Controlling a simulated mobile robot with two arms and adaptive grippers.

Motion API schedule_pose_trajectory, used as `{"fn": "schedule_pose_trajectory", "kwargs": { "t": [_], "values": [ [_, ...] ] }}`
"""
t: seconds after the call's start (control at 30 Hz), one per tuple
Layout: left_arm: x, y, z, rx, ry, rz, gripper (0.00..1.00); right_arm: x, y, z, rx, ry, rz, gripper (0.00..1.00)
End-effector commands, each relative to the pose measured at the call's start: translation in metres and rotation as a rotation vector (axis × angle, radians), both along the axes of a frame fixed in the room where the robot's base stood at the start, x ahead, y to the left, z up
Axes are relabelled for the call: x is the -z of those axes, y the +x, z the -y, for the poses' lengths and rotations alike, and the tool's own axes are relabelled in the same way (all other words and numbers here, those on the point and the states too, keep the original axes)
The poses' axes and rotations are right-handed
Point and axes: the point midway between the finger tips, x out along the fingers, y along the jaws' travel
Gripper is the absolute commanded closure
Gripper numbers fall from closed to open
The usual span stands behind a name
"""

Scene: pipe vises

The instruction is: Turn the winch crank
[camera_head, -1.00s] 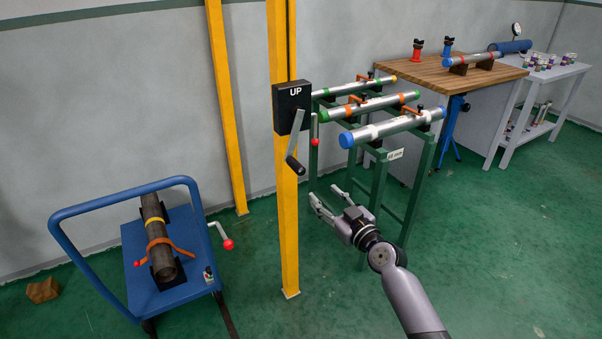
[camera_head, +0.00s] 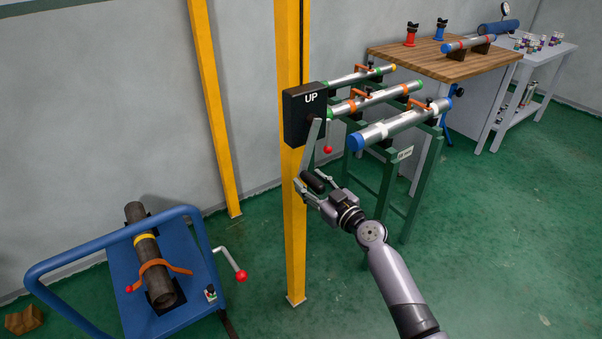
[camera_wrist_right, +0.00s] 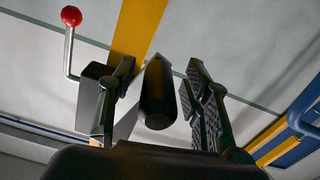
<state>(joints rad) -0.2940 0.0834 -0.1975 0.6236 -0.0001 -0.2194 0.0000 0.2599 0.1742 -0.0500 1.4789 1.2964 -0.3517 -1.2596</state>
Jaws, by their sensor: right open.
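The winch is a black box (camera_head: 305,115) marked "UP" on a yellow post. Its grey crank arm (camera_head: 309,150) hangs down from the box and ends in a black handle (camera_head: 313,182). My right gripper (camera_head: 309,189) is open at the black handle. In the right wrist view the handle (camera_wrist_right: 157,97) lies between the two open fingers (camera_wrist_right: 160,105), with gaps visible on both sides. A small lever with a red ball (camera_head: 327,149) sits on the box's right side, and the red ball shows in the right wrist view (camera_wrist_right: 71,16). My left gripper is not in view.
A blue cart (camera_head: 190,255) carrying a dark pipe (camera_head: 151,265) stands at the left, with a red-knobbed crank on its side. A green rack with several silver pipes (camera_head: 400,125) stands close to the right of the post. A wooden-topped bench (camera_head: 440,65) is behind. Green floor at the right is clear.

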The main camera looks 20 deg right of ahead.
Motion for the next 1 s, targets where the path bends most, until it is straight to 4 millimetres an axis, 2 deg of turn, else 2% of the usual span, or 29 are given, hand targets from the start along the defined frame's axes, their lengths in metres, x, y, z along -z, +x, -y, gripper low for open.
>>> {"fn": "schedule_pose_trajectory", "kwargs": {
  "t": [0.37, 1.0],
  "values": [
    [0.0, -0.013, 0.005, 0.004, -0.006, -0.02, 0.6, 0.0, 0.0, 0.001, 0.001, 0.0, 0.0, 0.56],
    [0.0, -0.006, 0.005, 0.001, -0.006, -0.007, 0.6, 0.0, 0.0, 0.001, 0.001, 0.0, 0.0, 0.99]
  ]
}}
